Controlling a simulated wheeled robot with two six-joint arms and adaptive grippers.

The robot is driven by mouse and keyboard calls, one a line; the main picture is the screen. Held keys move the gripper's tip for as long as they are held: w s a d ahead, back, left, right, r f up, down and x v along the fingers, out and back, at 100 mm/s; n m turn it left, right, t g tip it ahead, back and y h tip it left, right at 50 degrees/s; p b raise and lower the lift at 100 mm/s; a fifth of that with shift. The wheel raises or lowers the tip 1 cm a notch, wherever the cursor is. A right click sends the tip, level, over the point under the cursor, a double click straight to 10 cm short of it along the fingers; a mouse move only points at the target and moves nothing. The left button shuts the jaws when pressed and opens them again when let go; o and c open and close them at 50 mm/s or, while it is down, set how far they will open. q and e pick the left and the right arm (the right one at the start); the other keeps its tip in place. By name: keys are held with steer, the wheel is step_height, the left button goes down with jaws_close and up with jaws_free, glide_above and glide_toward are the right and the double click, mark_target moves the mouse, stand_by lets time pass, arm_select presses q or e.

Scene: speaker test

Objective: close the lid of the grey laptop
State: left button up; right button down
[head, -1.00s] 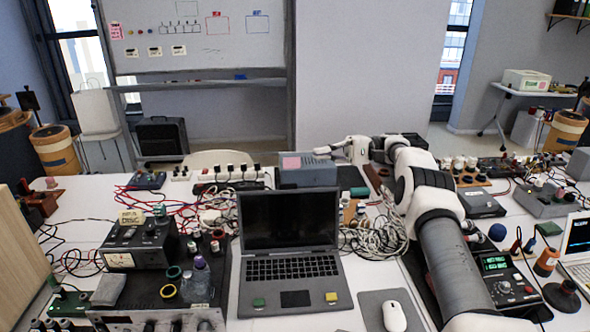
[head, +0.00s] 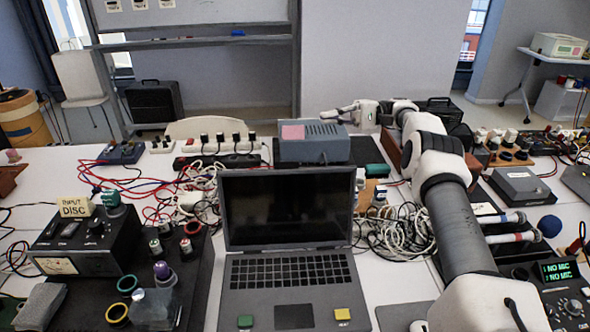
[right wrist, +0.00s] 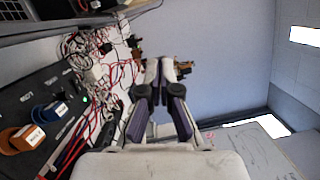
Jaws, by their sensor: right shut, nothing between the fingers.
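The grey laptop (head: 288,272) stands open on the white table in the head view, its dark screen lid (head: 286,208) upright and tilted slightly back. A green and a yellow square sit on its front edge. My right gripper (head: 328,114) is beyond and above the lid, clear of it, over the grey box at the back. Its fingers are shut with nothing between them and point left. They also show in the right wrist view (right wrist: 160,68). I cannot make out the laptop for certain in the right wrist view. My left gripper is not in view.
A grey box (head: 313,145) with a pink label stands behind the laptop. Loose white cables (head: 398,232) lie to its right and red wires (head: 130,180) to its left. A dark meter box (head: 75,238) and small jars crowd the left. A power strip (head: 217,143) stands behind.

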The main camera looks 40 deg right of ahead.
arm_select(q)
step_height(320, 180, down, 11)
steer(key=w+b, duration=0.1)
steer(key=b, duration=0.8)
arm_select(e)
step_height(320, 180, down, 11)
steer(key=w, duration=0.1)
arm_select(q)
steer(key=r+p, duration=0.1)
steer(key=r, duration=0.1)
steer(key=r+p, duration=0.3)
steer(key=p, duration=0.1)
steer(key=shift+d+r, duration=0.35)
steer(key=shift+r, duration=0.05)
arm_select(e)
steer(key=a+r, duration=0.1)
steer(key=a, duration=0.9)
steer(key=shift+a+r, duration=0.35)
steer(key=shift+s, duration=0.15)
